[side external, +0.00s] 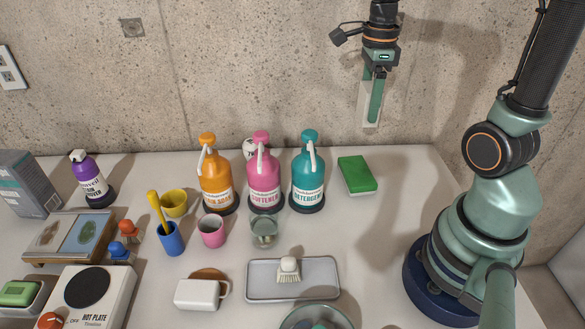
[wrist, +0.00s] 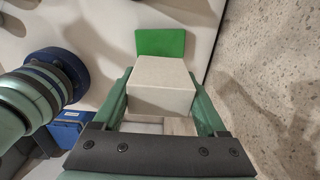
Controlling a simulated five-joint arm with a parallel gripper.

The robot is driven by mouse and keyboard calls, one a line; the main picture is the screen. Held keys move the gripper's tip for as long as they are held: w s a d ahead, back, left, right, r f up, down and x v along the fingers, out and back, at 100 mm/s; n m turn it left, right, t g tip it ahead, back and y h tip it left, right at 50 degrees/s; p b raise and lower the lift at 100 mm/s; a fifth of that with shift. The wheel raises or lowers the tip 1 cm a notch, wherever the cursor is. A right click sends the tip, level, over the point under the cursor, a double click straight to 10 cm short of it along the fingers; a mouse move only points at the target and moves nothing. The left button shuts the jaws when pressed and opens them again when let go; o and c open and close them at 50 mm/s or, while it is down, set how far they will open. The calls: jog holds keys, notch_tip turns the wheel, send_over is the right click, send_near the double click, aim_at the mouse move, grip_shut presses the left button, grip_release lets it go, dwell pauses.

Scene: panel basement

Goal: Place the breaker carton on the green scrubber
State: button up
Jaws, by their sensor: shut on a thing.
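My gripper (side external: 375,97) is high above the back right of the counter, pointing down. It is shut on the breaker carton (side external: 365,104), a pale cream box partly hidden behind a finger in the side view. In the wrist view the carton (wrist: 160,82) sits between both fingers. The green scrubber (side external: 358,173) lies flat on the counter, with a pale layer under its green top. The carton is above the scrubber's level, clearly apart from it. In the wrist view the scrubber (wrist: 161,43) shows just beyond the carton, which hides part of it.
A teal detergent bottle (side external: 308,175) stands left of the scrubber, with pink (side external: 264,178) and orange (side external: 215,178) bottles further left. A concrete wall (side external: 270,70) rises behind the counter. A grey tray (side external: 320,278) with a brush lies in front. Counter right of the scrubber is clear.

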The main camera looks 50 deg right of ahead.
notch_tip(320, 180, down, 14)
jog(key=shift+f, duration=0.1)
dwell(0.4)
jog(key=o, duration=1.4)
jog(key=shift+f, duration=0.1)
